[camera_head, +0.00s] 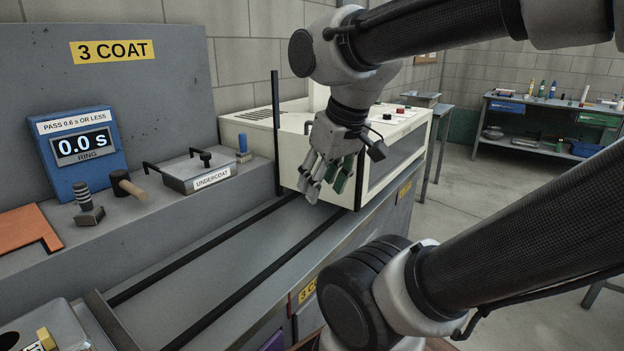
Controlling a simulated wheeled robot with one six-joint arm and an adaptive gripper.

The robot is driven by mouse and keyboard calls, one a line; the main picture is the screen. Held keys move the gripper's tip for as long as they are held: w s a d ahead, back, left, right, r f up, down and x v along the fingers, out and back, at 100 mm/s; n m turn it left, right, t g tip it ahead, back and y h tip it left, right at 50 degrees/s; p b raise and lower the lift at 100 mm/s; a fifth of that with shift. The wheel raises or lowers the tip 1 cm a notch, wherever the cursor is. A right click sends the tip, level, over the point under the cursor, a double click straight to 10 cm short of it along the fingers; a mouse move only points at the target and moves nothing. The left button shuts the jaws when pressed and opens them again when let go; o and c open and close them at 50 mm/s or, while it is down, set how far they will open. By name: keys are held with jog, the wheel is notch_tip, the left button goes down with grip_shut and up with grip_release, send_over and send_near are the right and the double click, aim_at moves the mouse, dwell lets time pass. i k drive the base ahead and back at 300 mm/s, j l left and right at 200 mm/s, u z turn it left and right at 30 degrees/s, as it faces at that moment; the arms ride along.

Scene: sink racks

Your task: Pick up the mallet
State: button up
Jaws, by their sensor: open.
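The mallet (128,186) lies on the raised grey ledge at the left, between a dark bolt-like piece and the undercoat tray. It has a short dark head and a light wooden handle pointing toward the lower right. My gripper (325,182) is open, with its fingers pointing down. It is well to the right of the mallet, in front of the cream machine and above the dark rails. A green patch shows by its fingers; I cannot tell what it belongs to.
The undercoat tray (197,171), with raised handles, is just right of the mallet. The bolt-like piece (88,208) and blue timer (80,150) stand to its left. A thin black post (276,130) rises between mallet and gripper. The cream machine (390,150) stands behind my gripper.

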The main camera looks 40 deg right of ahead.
aim_at(122, 186)
jog(key=k, duration=0.5)
jog(key=u, duration=1.55)
jog(key=z, duration=1.3)
jog(key=i+l+u, duration=0.25)
jog(key=l+u, duration=0.3)
jog(key=i+l+u, duration=0.1)
jog(key=l+u, duration=0.15)
